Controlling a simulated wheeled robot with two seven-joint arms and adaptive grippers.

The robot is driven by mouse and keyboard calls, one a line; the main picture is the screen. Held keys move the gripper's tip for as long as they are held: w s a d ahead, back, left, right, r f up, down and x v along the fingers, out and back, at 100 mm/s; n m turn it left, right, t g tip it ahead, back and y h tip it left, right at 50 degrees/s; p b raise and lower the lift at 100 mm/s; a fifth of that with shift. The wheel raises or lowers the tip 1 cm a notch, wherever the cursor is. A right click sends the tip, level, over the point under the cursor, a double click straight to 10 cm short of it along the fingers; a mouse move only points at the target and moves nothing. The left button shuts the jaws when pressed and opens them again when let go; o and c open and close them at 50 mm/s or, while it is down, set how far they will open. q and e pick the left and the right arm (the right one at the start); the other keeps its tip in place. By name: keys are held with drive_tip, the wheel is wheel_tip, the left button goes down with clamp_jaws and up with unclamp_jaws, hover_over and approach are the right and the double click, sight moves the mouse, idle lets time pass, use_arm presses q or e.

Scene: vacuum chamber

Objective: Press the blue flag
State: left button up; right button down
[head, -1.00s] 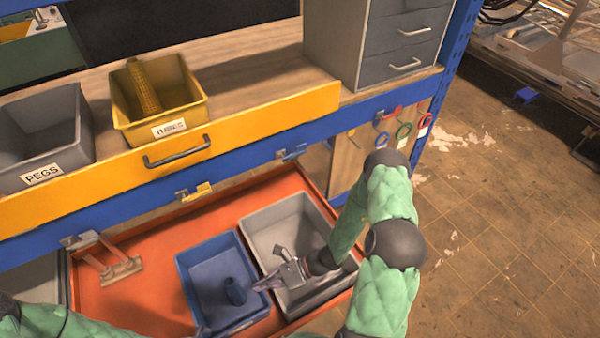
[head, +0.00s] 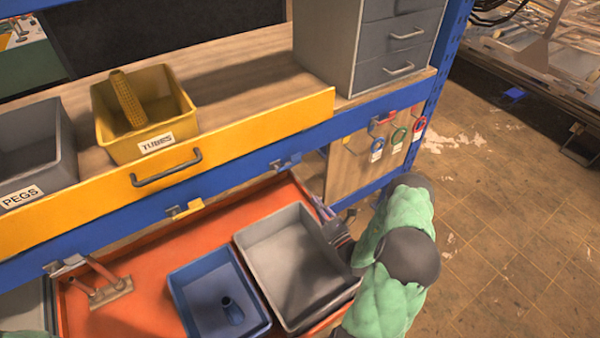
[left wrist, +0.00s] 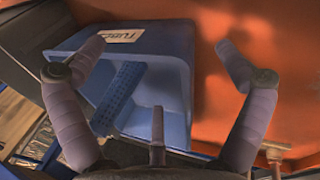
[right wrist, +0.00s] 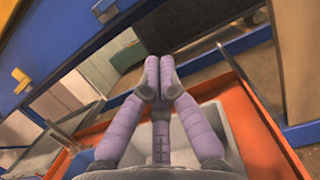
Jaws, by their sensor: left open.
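The blue flag (head: 285,163) is a small blue tab on a bracket on the blue shelf beam, right of the yellow flag (head: 185,209). My right gripper (head: 320,206) is over the far right edge of the grey bin, below and right of the blue flag and apart from it. In the right wrist view my right gripper (right wrist: 160,62) has its fingertips together with nothing seen between them. A blue tab (right wrist: 104,8) shows at that view's top, with the yellow flag (right wrist: 20,80) at its left. My left gripper (left wrist: 158,55) is open and empty near the blue bin.
The orange tray (head: 140,310) holds the grey bin (head: 262,232) and the blue bin (head: 183,290), with a dark blue tube (head: 232,312) inside. A drawer handle (head: 166,168) juts out above the beam. A red flag (head: 382,118) and hanging rings are to the right.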

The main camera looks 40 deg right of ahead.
drive_tip(key=w+d+r+b, duration=0.1)
drive_tip(key=w+r+b, duration=0.1)
drive_tip(key=w+r, duration=0.4)
drive_tip(key=x, duration=0.3)
drive_tip(key=shift+w+a, duration=0.2)
drive_tip(key=shift+w, duration=0.15)
drive_tip(key=shift+f, duration=0.15)
